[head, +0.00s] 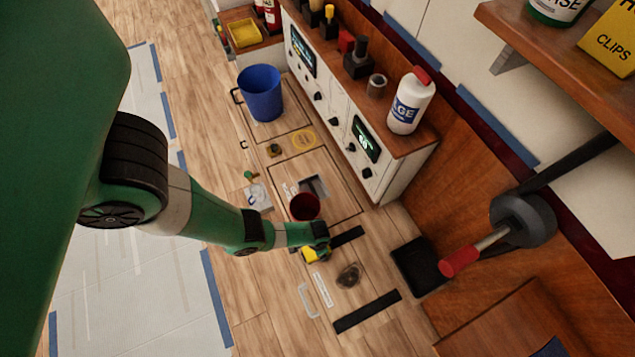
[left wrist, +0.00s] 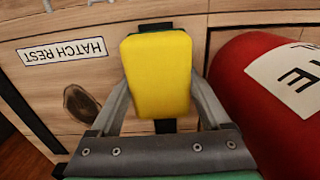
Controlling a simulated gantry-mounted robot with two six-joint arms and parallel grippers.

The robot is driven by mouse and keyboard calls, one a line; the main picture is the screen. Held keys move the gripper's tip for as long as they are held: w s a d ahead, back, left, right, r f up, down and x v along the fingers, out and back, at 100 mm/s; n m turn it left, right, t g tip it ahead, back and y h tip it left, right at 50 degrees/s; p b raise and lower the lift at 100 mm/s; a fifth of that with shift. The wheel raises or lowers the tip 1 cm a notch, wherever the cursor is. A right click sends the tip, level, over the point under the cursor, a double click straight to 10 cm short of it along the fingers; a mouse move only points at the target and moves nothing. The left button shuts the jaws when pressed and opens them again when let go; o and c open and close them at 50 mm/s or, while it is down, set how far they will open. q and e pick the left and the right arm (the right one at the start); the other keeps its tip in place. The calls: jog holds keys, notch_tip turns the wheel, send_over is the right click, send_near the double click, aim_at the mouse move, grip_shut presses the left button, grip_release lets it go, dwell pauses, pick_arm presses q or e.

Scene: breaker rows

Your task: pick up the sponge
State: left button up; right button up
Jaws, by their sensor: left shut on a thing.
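The yellow sponge (left wrist: 158,75) is between the two grey fingers of my left gripper (left wrist: 158,100) in the left wrist view. The fingers press on its two long sides, so the gripper is shut on it. In the head view only a small part of the sponge (head: 310,255) shows beneath my left gripper (head: 318,247). Whether it touches the surface below is hard to tell. My right gripper is not in view.
A red cylinder (left wrist: 275,100) with a white label stands close to the right of the sponge; it is the red container (head: 304,207) in the head view. A blue bucket (head: 261,95) stands farther back.

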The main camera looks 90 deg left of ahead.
pick_arm(q)
jog(key=r+p, duration=0.3)
jog(key=r, duration=0.1)
jog(key=shift+s+d+r+p, duration=0.1)
jog(key=shift+s+r+p, duration=0.1)
jog(key=shift+r+p, duration=0.15)
jog(key=s+r+p, duration=0.1)
jog(key=s+d+r+p, duration=0.1)
jog(key=r+p, duration=0.1)
jog(key=s+r+p, duration=0.1)
jog(key=p, duration=0.1)
jog(key=shift+s+d+r, duration=0.2)
jog(key=shift+d+r, duration=0.05)
jog(key=shift+r, duration=0.1)
jog(key=s+d+r+p, duration=0.2)
jog(key=s+d+r, duration=0.1)
jog(key=s, duration=0.6)
jog(key=shift+d+r+p, duration=0.3)
jog(key=shift+d+p, duration=0.1)
jog(key=shift+d, duration=0.2)
